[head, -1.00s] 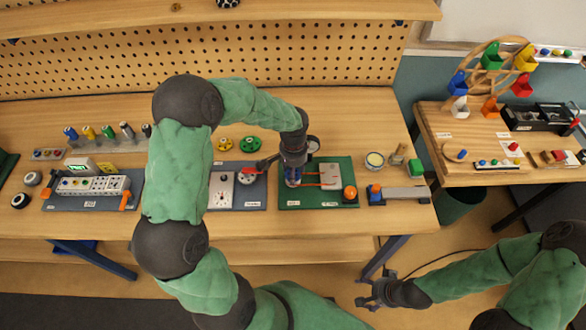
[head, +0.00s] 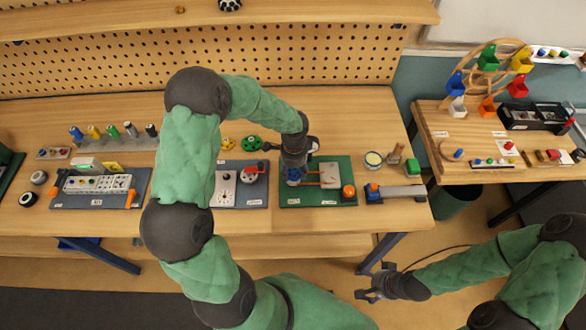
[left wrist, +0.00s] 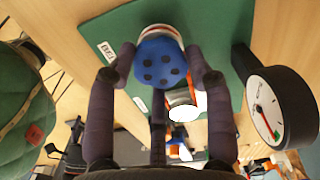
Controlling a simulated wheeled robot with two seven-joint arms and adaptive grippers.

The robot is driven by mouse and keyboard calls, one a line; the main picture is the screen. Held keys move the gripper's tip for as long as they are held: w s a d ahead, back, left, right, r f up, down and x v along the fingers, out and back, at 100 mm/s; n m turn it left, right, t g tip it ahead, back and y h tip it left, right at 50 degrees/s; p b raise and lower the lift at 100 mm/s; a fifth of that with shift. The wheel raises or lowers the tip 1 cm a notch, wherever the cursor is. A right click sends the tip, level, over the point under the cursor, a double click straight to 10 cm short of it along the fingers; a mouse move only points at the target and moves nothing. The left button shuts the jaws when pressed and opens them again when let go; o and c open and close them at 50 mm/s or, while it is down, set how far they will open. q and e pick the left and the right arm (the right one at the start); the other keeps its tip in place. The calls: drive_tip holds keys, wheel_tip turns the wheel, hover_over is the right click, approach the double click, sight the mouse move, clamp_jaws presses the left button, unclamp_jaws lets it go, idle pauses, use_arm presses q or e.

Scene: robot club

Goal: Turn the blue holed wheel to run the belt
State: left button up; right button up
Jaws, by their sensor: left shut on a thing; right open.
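The blue holed wheel (left wrist: 158,62) sits on the green board (left wrist: 205,22) in the left wrist view. In the head view the blue wheel (head: 294,174) shows under my left gripper (head: 294,165). My left gripper's fingers (left wrist: 160,75) are shut on the wheel from both sides. The orange-red belt (head: 311,184) runs right from the wheel to a pale block (head: 329,176) on the board. Much of the belt is hidden from the left wrist view. My right gripper (head: 369,287) is open and empty, low in front of the bench.
A dial gauge (left wrist: 266,107) stands close beside my left gripper. An orange ball-like part (head: 348,191) sits at the board's right. A grey board with a red handle (head: 250,174) lies to the left. A grey bar (head: 400,192) lies to the right.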

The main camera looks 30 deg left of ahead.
sight(296, 172)
use_arm(q)
drive_tip(key=shift+w+d+r+m, duration=0.1)
drive_tip(key=shift+w+d+m, duration=0.05)
drive_tip(key=shift+w+m, duration=0.25)
drive_tip(key=o, duration=1.1)
drive_tip(key=shift+o, duration=0.2)
drive_tip(key=shift+d, duration=0.25)
drive_tip(key=shift+s+a, duration=0.15)
drive_tip(key=shift+a, duration=0.05)
wheel_tip(296, 172, up, 12)
